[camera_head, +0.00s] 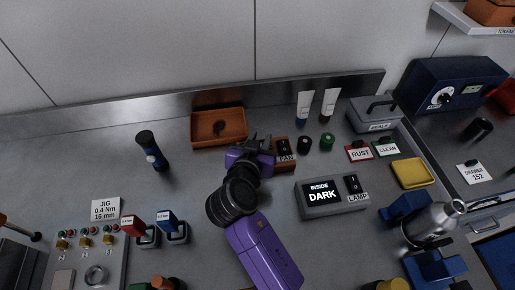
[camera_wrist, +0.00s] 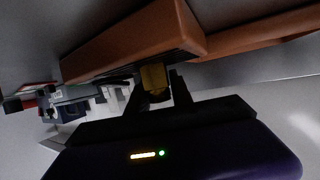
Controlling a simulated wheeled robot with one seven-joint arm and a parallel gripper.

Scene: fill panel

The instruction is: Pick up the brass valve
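My purple gripper (camera_head: 262,142) is at the middle of the bench in the head view, just left of the brown FAN box and in front of the brown tray. In the wrist view, a brass-yellow piece (camera_wrist: 154,78), which looks like the brass valve, sits between the two dark fingers of my gripper (camera_wrist: 156,90). The fingers stand apart on either side of it. I cannot tell whether they touch it. In the head view this piece is hidden or too small to make out.
The brown FAN box (camera_head: 284,153) is close to the gripper's right. A brown tray (camera_head: 218,128) lies behind it. A grey lamp box (camera_head: 331,205) reading "INSIDE DARK" stands to the right. A dark flashlight (camera_head: 147,146) stands left. The bench between flashlight and arm is clear.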

